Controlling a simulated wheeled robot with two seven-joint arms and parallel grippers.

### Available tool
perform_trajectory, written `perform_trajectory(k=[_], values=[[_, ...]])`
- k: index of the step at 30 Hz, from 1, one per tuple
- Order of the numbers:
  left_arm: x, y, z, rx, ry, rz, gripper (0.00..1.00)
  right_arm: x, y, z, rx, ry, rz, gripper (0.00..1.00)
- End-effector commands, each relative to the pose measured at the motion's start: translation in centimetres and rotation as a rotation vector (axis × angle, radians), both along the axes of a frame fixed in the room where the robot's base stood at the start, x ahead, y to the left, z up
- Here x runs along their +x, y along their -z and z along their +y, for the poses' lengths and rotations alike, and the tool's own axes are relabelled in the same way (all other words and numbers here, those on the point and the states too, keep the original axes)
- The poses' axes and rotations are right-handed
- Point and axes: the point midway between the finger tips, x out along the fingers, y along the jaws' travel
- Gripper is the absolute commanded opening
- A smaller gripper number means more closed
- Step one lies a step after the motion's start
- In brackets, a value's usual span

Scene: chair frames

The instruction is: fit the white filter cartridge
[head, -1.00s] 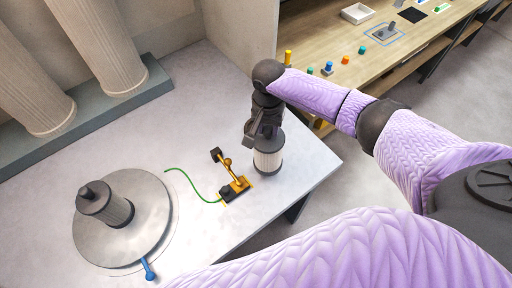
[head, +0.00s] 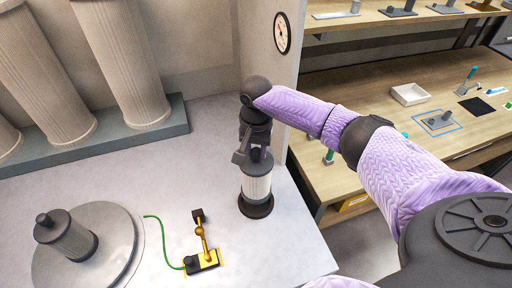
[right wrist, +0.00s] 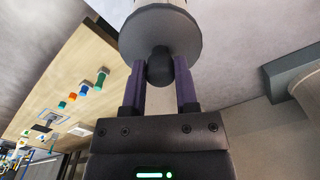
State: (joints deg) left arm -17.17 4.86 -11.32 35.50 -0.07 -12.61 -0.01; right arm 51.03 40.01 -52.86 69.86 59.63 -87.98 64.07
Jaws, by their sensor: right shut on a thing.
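The white filter cartridge (head: 257,187) is a pleated cylinder with dark end caps and a top knob. It stands upright below my right gripper (head: 252,155), at the right part of the grey table. In the right wrist view, my right gripper's (right wrist: 161,84) two fingers are shut on the dark knob (right wrist: 160,66), and the grey cap and white body (right wrist: 160,5) lie beyond. I cannot tell whether the cartridge's base touches the table. A greyer cartridge (head: 66,235) stands on a round grey plate (head: 112,225) at the left. My left gripper is not in view.
A yellow and black stand (head: 203,242) with a green cable (head: 160,243) sits between plate and cartridge. Large pleated columns (head: 120,60) stand on a ledge behind. A wall with a gauge (head: 282,33) and a wooden bench (head: 360,110) are at the right.

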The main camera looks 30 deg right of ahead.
Motion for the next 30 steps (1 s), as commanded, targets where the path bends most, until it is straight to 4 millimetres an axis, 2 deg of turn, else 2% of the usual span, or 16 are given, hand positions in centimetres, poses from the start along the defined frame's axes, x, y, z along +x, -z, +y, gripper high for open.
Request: perform_trajectory(k=[1, 6, 13, 22, 30], values=[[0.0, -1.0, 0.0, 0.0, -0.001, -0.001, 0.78, 0.0, -0.6, 0.0, 0.001, 0.001, 0.0, 0.0], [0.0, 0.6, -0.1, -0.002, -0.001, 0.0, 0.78, 0.0, 2.2, 0.1, 0.001, 0.0, 0.001, 0.0], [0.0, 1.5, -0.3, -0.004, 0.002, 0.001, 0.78, 0.0, 4.2, 0.1, 0.001, 0.001, 0.001, 0.0], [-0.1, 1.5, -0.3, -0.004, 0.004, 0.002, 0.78, 0.0, 4.4, 0.1, 0.001, 0.0, -0.001, 0.0], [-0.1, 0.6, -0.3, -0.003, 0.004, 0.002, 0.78, -0.1, 4.3, 0.0, 0.001, 0.0, 0.001, 0.0]])
